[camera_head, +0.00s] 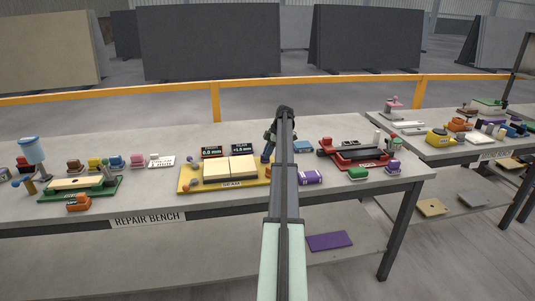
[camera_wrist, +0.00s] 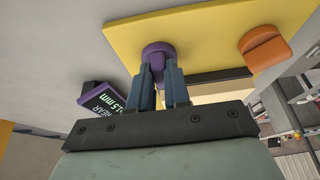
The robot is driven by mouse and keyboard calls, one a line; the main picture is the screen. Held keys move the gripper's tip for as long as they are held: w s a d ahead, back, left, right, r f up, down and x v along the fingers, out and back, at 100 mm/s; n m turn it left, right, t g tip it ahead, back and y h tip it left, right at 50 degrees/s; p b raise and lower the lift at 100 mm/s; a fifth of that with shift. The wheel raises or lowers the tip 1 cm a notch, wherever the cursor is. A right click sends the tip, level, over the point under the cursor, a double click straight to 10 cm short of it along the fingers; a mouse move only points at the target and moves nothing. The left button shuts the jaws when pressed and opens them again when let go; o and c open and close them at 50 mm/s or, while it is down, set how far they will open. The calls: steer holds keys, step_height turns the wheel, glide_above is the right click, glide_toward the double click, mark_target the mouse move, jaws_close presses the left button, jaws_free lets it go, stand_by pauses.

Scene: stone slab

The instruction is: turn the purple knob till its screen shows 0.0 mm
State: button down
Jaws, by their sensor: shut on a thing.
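The purple knob (camera_wrist: 158,50) stands at the edge of the yellow seam plate (camera_wrist: 208,38) in the wrist view. My gripper (camera_wrist: 160,72) is shut on the knob, one finger on each side. In the head view my gripper (camera_head: 269,152) is at the plate's back right corner and hides the knob. The purple-framed screen (camera_wrist: 104,101) beside the knob is tilted and partly cut by its angle; it reads "REAR" and 1.5 mm. In the head view this right screen (camera_head: 242,150) appears to read +1.5 mm.
A second screen (camera_head: 211,152) reads 0.0 mm. An orange knob (camera_wrist: 265,47) sits on the plate. Two pale slabs (camera_head: 230,168) lie on it.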

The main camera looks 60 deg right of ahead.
steer(key=shift+s+m, duration=0.1)
steer(key=shift+m, duration=0.3)
